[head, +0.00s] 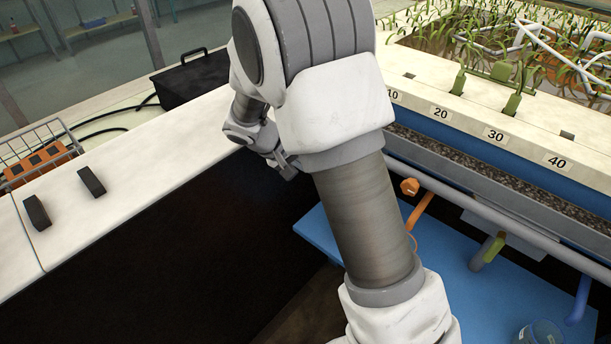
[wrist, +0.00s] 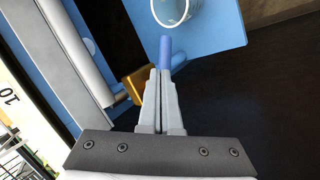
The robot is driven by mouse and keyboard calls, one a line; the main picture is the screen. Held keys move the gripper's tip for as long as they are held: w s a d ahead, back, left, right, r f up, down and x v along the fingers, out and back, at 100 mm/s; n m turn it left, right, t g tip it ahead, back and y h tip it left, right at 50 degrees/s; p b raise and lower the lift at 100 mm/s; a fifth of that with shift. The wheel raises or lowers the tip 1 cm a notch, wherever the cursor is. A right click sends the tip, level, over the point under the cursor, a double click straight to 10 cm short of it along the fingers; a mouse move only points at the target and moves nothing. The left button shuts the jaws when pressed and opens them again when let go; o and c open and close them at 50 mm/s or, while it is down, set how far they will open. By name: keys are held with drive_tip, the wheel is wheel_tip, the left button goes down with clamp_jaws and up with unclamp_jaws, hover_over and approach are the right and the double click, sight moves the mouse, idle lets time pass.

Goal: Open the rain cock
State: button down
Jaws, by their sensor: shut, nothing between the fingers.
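Under the flume, a grey pipe (head: 465,205) carries cocks with coloured handles: an orange one (head: 420,210), a green one (head: 494,246) and a blue one (head: 581,298). I see no label telling which is the rain cock. In the head view my gripper (head: 287,168) is partly hidden by my arm, left of the orange handle. In the wrist view my gripper (wrist: 160,76) is shut and empty. The orange handle (wrist: 133,86) shows close to the left of the fingers, and a blue bar (wrist: 166,50) shows beyond their tips. I cannot tell whether the fingers touch either one.
A blue shelf (head: 455,275) lies below the pipe, with a clear container (head: 538,333) on it. The numbered flume ledge (head: 480,125) is above, with plants behind.

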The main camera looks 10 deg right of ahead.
drive_tip(key=s+d+r+p, duration=0.1)
drive_tip(key=s+d+r, duration=0.45)
drive_tip(key=d, duration=0.35)
drive_tip(key=s+a+r+t+y, duration=0.2)
drive_tip(key=s+a+r+y, duration=0.25)
drive_tip(key=s+r, duration=0.4)
drive_tip(key=s+a+r+t+y, duration=0.1)
drive_tip(key=s+a+r+y, duration=0.3)
drive_tip(key=s, duration=0.8)
wheel_tip(320, 180, up, 14)
drive_tip(key=a+h+p, duration=0.1)
drive_tip(key=p, duration=1.2)
drive_tip(key=shift+r, duration=0.15)
